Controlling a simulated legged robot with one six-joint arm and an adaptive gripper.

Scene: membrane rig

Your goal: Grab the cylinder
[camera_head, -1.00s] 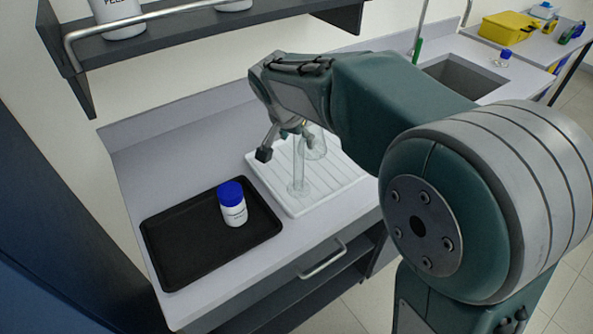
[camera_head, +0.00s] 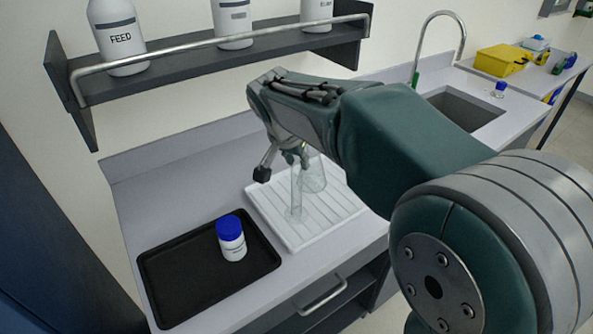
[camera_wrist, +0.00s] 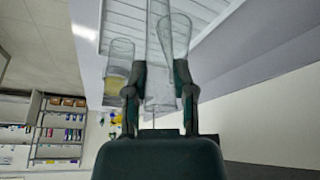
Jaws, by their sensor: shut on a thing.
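A tall clear glass cylinder (camera_head: 296,200) stands upright over a white ribbed drying rack (camera_head: 262,218). My gripper (camera_head: 284,168) reaches down from above, with its fingers around the cylinder's upper part. In the wrist view my gripper (camera_wrist: 160,70) has one finger on each side of the cylinder (camera_wrist: 157,88) and is shut on it. The cylinder's foot is at or close above the rack; I cannot tell if it touches. A clear flask-like vessel (camera_head: 315,178) stands just behind and right of it, and overlaps it in the wrist view (camera_wrist: 175,35).
A black tray (camera_head: 165,285) with a blue-capped white bottle (camera_head: 231,240) lies left of the rack. A shelf (camera_head: 190,60) with white bottles hangs above. A sink (camera_head: 470,105) is at right. The wrist view shows a vessel with yellowish contents (camera_wrist: 118,80) beside the left finger.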

